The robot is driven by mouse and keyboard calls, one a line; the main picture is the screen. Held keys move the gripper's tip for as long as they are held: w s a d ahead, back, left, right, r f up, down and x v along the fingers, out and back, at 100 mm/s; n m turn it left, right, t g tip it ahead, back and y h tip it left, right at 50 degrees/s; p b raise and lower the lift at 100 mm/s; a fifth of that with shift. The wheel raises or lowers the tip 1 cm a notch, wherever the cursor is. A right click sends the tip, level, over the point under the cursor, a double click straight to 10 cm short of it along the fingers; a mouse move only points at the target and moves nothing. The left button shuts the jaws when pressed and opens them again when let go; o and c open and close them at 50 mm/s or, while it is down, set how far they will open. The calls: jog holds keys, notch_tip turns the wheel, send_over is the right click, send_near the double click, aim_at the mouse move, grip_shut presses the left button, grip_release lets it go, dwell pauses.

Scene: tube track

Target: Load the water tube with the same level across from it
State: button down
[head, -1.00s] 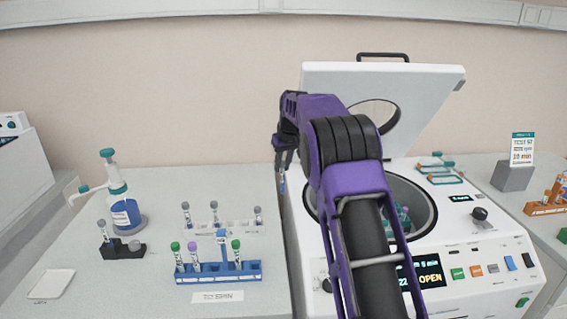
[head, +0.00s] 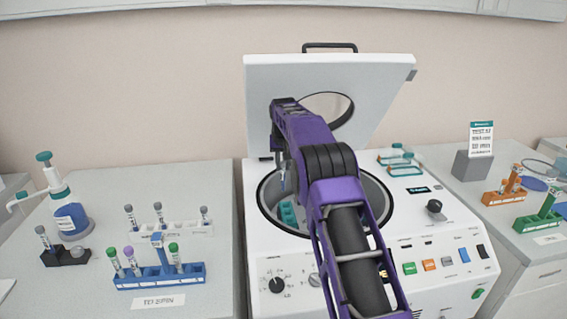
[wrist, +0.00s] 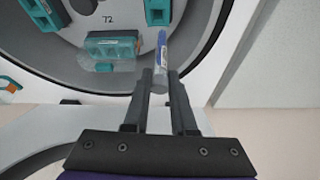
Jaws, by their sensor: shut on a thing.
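My gripper (wrist: 160,97) is shut on a slim clear tube (wrist: 161,52) with blue on it; a greyish end is between the fingers. In the head view my gripper (head: 283,165) and the tube (head: 283,186) hang over the open centrifuge bowl (head: 262,205). In the wrist view the bowl holds teal buckets: one at upper left (wrist: 40,12), one at top (wrist: 158,10) beside the tube, and one lower (wrist: 112,34). The tube's far end is near the top bucket; I cannot tell whether it touches. My arm hides part of the bowl. The water level is too small to read.
The centrifuge lid (head: 300,75) stands open behind my arm. On the left bench are a blue rack (head: 160,277) with purple- and green-capped tubes, a white rack (head: 180,228) with grey-capped tubes, a black holder (head: 66,257) and a dispenser bottle (head: 70,218). Orange (head: 505,195) and green racks (head: 540,221) stand right.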

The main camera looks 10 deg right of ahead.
jog(key=f+b, duration=0.1)
jog(key=f, duration=0.1)
jog(key=d+f, duration=0.1)
jog(key=f, duration=0.2)
jog(key=shift+w+b, duration=0.15)
jog(key=shift+b, duration=0.2)
jog(key=shift+f+p, duration=0.45)
jog(key=shift+p, duration=0.1)
dwell(1.2)
jog(key=shift+f, duration=0.4)
jog(key=shift+f, duration=0.2)
jog(key=shift+f+b, duration=0.25)
jog(key=shift+b, duration=0.1)
dwell(0.4)
jog(key=shift+f+b, duration=0.6)
jog(key=shift+f, duration=0.85)
